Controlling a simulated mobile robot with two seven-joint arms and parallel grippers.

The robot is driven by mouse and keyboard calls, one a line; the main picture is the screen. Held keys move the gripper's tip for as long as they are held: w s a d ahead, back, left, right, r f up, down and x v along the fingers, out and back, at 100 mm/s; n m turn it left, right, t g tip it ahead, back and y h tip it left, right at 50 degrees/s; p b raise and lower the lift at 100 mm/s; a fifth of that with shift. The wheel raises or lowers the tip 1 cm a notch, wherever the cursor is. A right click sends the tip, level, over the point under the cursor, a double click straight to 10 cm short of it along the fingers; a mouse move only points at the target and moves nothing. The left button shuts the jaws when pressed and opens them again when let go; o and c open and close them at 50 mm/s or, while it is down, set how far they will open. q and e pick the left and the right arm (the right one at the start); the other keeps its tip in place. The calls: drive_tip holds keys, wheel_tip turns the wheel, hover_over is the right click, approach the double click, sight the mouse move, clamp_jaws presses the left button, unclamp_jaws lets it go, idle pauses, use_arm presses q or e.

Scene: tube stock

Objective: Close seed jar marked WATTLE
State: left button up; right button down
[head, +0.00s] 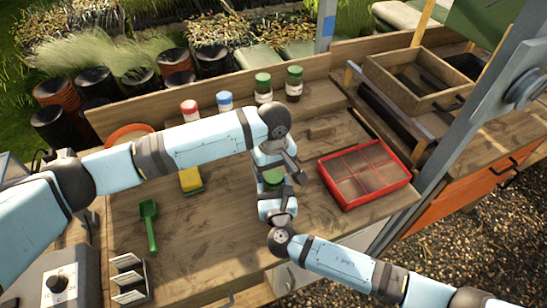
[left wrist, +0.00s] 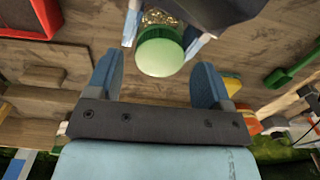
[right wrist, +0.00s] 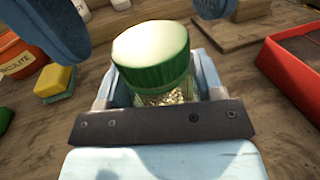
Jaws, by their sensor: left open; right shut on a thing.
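A glass seed jar (right wrist: 160,97) with a green lid (right wrist: 152,55) stands in my right gripper (head: 275,203), whose fingers close on the glass from both sides. The lid sits on top of the jar; I cannot tell whether it is tight. Seeds show through the glass; no label is readable. The lid also shows in the head view (head: 273,178) and the left wrist view (left wrist: 160,55). My left gripper (left wrist: 158,66) is open and empty, its fingers above and to either side of the lid, apart from it.
Two green-lidded jars (head: 263,88) (head: 294,84), a red-lidded jar (head: 189,110) and a blue-lidded one (head: 225,102) stand at the back. A red divided tray (head: 325,172) lies right of my grippers. A sponge (head: 191,180) and a green scoop (head: 149,225) lie left on the bench.

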use_arm(q)
drive_tip(key=shift+f, duration=1.05)
drive_tip(key=c, duration=0.9)
drive_tip(key=m, duration=0.5)
drive_tip(key=shift+m, duration=0.3)
drive_tip(key=shift+c, duration=0.2)
drive_tip(key=m, duration=0.4)
drive_tip(key=o, duration=1)
